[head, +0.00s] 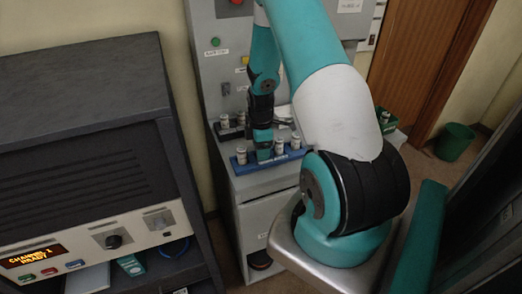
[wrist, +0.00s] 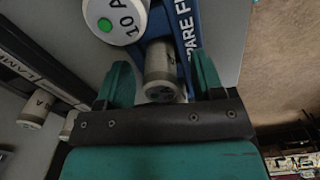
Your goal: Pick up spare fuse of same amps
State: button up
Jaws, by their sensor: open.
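The blue spare fuse rack (head: 272,166) stands on the grey cabinet in the head view, with several pale fuses upright in it. My gripper (head: 264,155) is down at the rack among them. In the wrist view the open fingers (wrist: 164,68) stand on either side of one fuse (wrist: 160,60), a pale cylinder with a grey end; its rating is not readable. No grip on it shows. Beside it, on the left, is a white fuse (wrist: 116,20) with a green dot and "10 A". The rack's blue face (wrist: 186,38) shows part of the word "SPARE".
A dark holder (head: 232,133) with fuses stands behind the blue rack; it also shows in the wrist view (wrist: 30,55) with a fuse (wrist: 38,107) marked "A". A grey console (head: 80,90) is at left. A green bin (head: 456,141) is on the floor at right.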

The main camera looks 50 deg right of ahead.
jog(key=c, duration=1)
